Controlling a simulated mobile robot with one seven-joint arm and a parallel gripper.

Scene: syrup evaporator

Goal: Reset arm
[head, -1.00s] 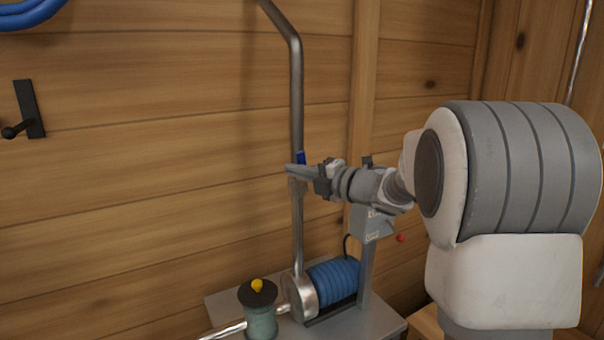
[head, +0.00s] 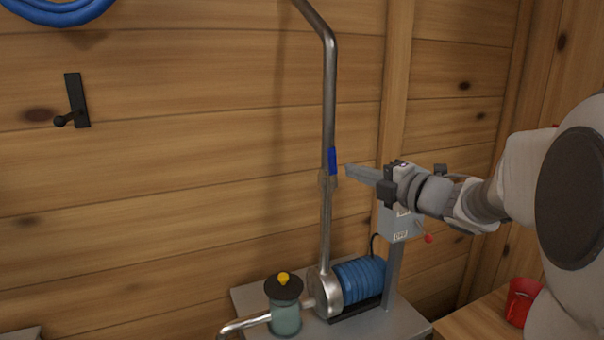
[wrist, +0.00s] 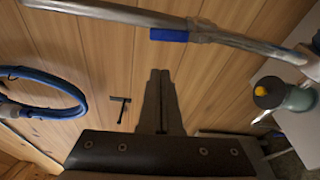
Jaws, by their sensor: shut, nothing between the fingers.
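My gripper (head: 352,171) is shut and empty. In the head view its tips sit just right of a steel pipe (head: 328,112), beside a valve with a blue handle (head: 332,161), with a small gap showing between. In the wrist view my shut fingers (wrist: 160,76) point at the wooden wall. The pipe (wrist: 230,37) and the blue handle (wrist: 169,35) cross above them there. The arm reaches in from the right of the head view.
A blue motor pump (head: 360,281) stands on a grey stand, with a green canister (head: 285,313) with a yellow knob beside it. A control box (head: 399,225) is below my gripper. A black wall hook (head: 76,100), blue hose (head: 55,12) and red cup (head: 521,301) also show.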

